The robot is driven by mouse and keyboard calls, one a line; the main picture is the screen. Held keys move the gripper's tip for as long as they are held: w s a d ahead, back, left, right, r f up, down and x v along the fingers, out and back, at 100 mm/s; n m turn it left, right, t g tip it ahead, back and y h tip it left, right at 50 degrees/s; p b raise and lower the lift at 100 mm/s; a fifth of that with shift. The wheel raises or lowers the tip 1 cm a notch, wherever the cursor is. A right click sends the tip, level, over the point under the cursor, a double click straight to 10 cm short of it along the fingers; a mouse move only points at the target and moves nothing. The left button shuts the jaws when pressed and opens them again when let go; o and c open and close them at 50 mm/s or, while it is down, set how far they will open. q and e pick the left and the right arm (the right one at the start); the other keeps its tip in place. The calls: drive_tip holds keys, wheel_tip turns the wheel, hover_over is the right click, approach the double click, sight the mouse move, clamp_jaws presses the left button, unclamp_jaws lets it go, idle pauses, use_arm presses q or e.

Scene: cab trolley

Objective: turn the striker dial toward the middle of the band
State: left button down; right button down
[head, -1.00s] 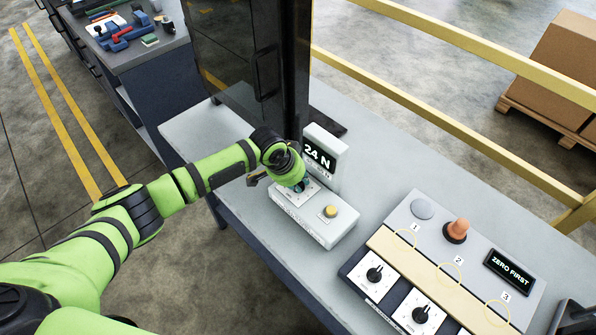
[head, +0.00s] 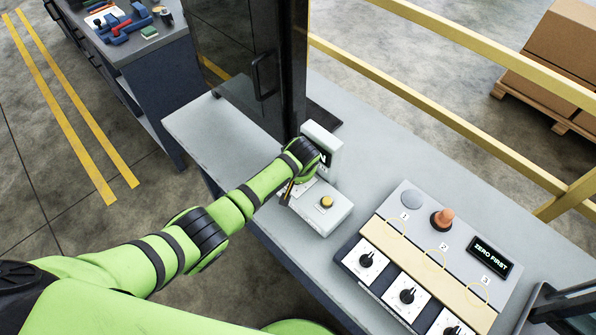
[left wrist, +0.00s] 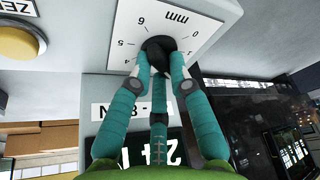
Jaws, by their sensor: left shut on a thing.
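The dial plate (left wrist: 195,20) is white, marked "mm" with a number scale, and has a black knob (left wrist: 157,46) at its middle. My left gripper (left wrist: 158,66) has its teal fingers closed around this knob in the left wrist view. The fingers hide much of the knob, so its pointer cannot be read. In the head view the dial is on a pale grey box (head: 320,218), mostly hidden by my left wrist. The upright display (head: 326,142) behind it is largely covered; it shows upside down and partly hidden in the wrist view (left wrist: 165,150). My right gripper is not in view.
A yellow button (head: 326,202) is on the same box. A sloped panel (head: 456,213) with several black knobs, an orange knob (head: 442,218) and a "ZERO FIRST" screen (head: 491,257) stands to the right. A dark cabinet (head: 245,50) rises behind the box.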

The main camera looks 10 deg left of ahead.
use_arm(q)
drive_tip(key=n+y+b, duration=0.1)
drive_tip(key=n, duration=0.2)
drive_tip(key=shift+w+d+f+n+g, duration=0.1)
drive_tip(key=shift+n+g, duration=0.2)
drive_tip(key=shift+n, duration=0.1)
drive_tip(key=shift+w+n+g+y+b, duration=0.1)
drive_tip(key=shift+n+g+y+b, duration=0.5)
drive_tip(key=shift+n+b, duration=1.05)
drive_tip(key=shift+n, duration=0.55)
drive_tip(key=c, duration=1.4)
unclamp_jaws()
drive_tip(key=shift+r, duration=0.2)
drive_tip(key=v, duration=0.7)
drive_tip(key=shift+r, duration=0.15)
